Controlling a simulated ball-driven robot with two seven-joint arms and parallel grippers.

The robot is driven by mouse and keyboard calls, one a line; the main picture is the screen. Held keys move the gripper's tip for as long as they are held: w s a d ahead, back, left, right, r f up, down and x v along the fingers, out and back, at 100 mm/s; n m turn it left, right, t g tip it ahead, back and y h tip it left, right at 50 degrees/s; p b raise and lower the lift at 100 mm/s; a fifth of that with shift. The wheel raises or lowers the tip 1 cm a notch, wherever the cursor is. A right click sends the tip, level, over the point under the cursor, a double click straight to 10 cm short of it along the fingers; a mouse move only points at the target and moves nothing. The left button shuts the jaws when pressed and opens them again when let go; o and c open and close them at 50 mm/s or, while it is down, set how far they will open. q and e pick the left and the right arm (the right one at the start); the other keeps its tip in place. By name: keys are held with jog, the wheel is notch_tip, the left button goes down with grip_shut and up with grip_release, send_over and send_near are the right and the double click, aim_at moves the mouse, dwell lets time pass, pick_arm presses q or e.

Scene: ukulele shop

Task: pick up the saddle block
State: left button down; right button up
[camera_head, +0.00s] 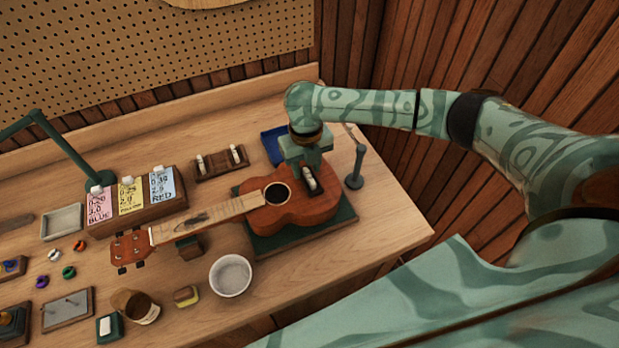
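A brown ukulele (318,207) lies on a dark green mat (262,243), its neck pointing left. My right gripper (311,184) points down over the ukulele's body, right of the sound hole. A small dark piece with a pale spot shows at its fingertips; I cannot tell whether it is gripped or is the ukulele's bridge. I cannot say for sure which thing is the saddle block. A small white block (105,325) sits on a green pad at the front left. Small pale pieces (236,153) stand in a dark wooden rack (208,178). My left gripper is not in view.
A blue tray (272,146) lies behind the gripper, and a dark stand (354,180) is to its right. A white bowl (230,275) and brown jar (136,306) stand in front. Labelled cards (130,195) and a lamp (62,140) are left.

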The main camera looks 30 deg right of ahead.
grip_shut()
jog(key=shift+r, duration=0.1)
